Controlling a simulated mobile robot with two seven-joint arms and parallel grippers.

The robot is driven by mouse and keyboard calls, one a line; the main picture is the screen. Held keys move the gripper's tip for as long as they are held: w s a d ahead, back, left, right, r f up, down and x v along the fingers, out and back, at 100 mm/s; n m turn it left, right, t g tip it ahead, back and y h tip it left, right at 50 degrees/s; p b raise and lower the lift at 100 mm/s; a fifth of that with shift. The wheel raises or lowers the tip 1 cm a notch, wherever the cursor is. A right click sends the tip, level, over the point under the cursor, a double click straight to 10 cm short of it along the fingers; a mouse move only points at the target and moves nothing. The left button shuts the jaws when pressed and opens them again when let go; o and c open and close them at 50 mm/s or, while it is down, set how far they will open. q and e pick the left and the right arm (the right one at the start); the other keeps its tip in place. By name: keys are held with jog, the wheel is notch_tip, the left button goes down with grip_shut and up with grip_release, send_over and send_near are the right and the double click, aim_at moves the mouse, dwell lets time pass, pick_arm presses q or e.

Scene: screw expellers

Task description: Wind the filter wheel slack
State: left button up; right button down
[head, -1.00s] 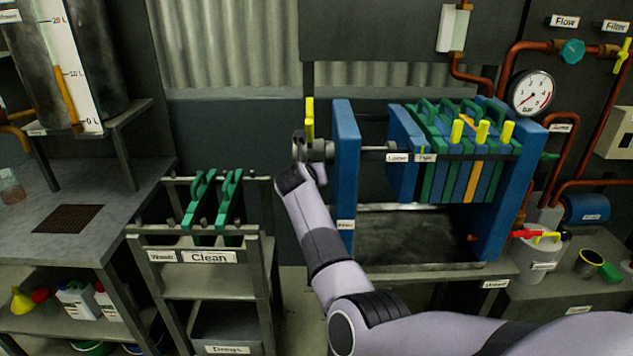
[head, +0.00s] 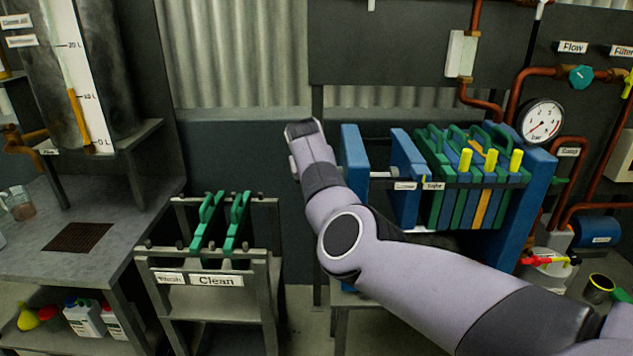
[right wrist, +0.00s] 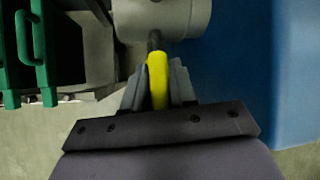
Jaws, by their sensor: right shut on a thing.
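The filter press has a blue end plate (head: 355,165) on its left, with a rod (head: 380,175) running to a blue moving plate (head: 408,165). This moving plate stands at the left of a pack of green and blue plates. In the right wrist view, my right gripper (right wrist: 159,85) is shut on the wheel's yellow handle (right wrist: 158,75). The handle joins a dark stem on a grey round hub (right wrist: 165,18), beside the blue end plate (right wrist: 260,80). In the head view my right arm covers the wheel and handle. My left gripper is not in view.
A rack labelled Clean (head: 215,281) with two green plates stands left of the press. A grey bench (head: 110,215) is further left. A pressure gauge (head: 541,122) and copper pipes are at the right. Open space lies before the corrugated wall.

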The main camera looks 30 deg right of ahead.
jog(key=shift+w+d+r+g+y, duration=0.1)
jog(key=shift+w+r+g+y, duration=0.1)
jog(key=shift+r+g+y, duration=0.15)
jog(key=shift+w+r+g, duration=0.1)
jog(key=shift+r+g, duration=0.15)
jog(key=shift+r, duration=0.05)
dwell(0.5)
jog(key=c, duration=1)
grip_release()
jog(key=shift+f, duration=0.1)
jog(key=shift+b+v, duration=0.45)
jog(key=shift+v, duration=3.15)
